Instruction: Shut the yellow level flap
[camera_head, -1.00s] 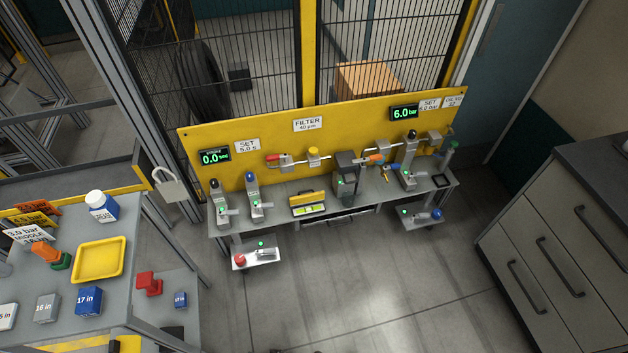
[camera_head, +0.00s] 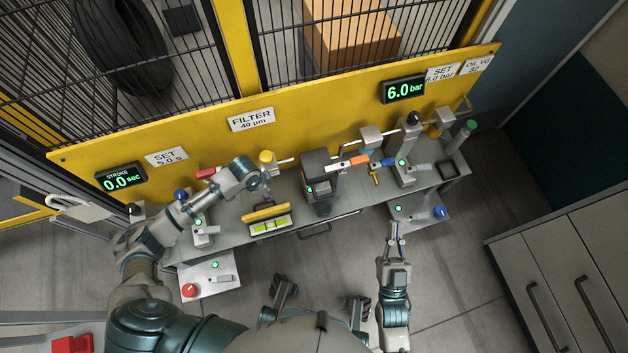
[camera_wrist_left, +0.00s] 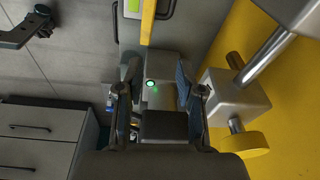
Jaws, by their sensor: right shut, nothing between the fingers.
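The yellow level flap (camera_head: 266,212) stands raised along the back of a level with a bright yellow-green window (camera_head: 270,226), on the grey bench. The window is uncovered. In the left wrist view the flap (camera_wrist_left: 148,22) is a narrow yellow strip at the top, beside the window (camera_wrist_left: 165,8). My left gripper (camera_head: 262,186) is above and behind the flap, apart from it. In the left wrist view its two fingers (camera_wrist_left: 156,72) are spread with nothing held. My right gripper (camera_head: 397,229) is shut and empty, in front of the bench, right of the level.
The yellow panel (camera_head: 210,140) rises behind the bench (camera_head: 345,205). A dark grey block unit (camera_head: 318,180) stands right of the level, with an orange-ended handle (camera_head: 352,162). A small shelf with a red button (camera_head: 189,290) is at lower left. Drawers (camera_head: 570,270) stand at right.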

